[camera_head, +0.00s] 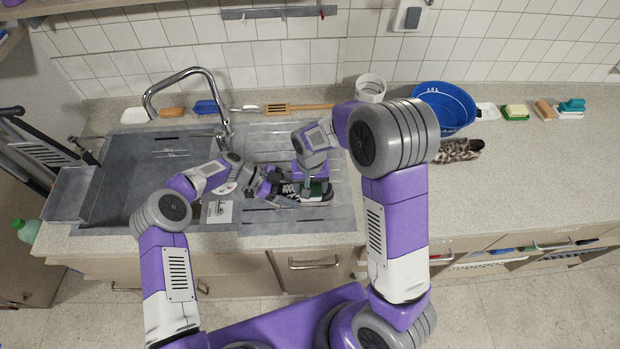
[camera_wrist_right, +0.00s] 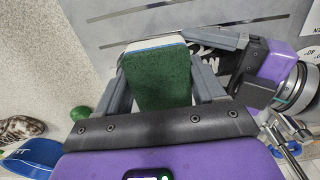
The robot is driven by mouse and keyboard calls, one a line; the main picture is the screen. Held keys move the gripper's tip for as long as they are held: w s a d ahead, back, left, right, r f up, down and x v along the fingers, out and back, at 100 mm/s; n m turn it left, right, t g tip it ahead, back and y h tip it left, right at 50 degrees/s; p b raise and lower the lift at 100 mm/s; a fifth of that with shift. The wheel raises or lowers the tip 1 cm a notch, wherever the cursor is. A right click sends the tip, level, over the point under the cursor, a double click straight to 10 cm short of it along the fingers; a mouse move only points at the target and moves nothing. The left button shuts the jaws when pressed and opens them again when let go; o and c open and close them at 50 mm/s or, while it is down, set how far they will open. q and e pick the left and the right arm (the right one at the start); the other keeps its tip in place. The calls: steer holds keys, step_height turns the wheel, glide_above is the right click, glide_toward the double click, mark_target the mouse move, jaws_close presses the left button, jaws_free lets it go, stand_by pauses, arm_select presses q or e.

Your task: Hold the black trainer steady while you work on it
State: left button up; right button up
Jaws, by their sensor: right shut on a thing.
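The black trainer (camera_head: 325,196) lies on the metal drainboard in the head view, partly covered by my grippers. Dark material with white lettering shows between the grippers in the right wrist view (camera_wrist_right: 206,52). My right gripper (camera_wrist_right: 155,75) is shut on a green scrubbing pad (camera_wrist_right: 162,80) with a pale and blue edge. The pad is over the trainer; whether it touches is unclear. My left gripper (camera_head: 280,190) is at the trainer's left end, its fingers apart around it. Whether they grip it is hidden.
The sink basin (camera_head: 140,170) is on the left under the tap (camera_head: 185,80). A blue tub (camera_head: 445,107), a white pot (camera_head: 370,88) and a patterned shoe (camera_head: 458,150) stand on the right counter. A wooden spatula (camera_head: 295,108) lies behind. The counter's front right is clear.

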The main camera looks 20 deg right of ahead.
steer(key=shift+w+d, duration=0.3)
steer(key=shift+w, duration=0.6)
steer(key=shift+w+d, duration=0.25)
steer(key=shift+w, duration=0.6)
steer(key=shift+s+a, duration=0.2)
steer(key=shift+s, duration=0.5)
steer(key=shift+s+a, duration=0.25)
steer(key=shift+s, duration=0.5)
steer(key=shift+s+a, duration=0.2)
steer(key=shift+s, duration=0.5)
steer(key=w, duration=0.1)
steer(key=w+d, duration=0.1)
steer(key=w, duration=0.1)
steer(key=shift+w, duration=0.15)
steer(key=shift+w+d, duration=0.1)
steer(key=shift+w, duration=0.3)
steer(key=shift+r, duration=4.1)
arm_select(q)
steer(key=o, duration=1.2)
steer(key=v, duration=1.2)
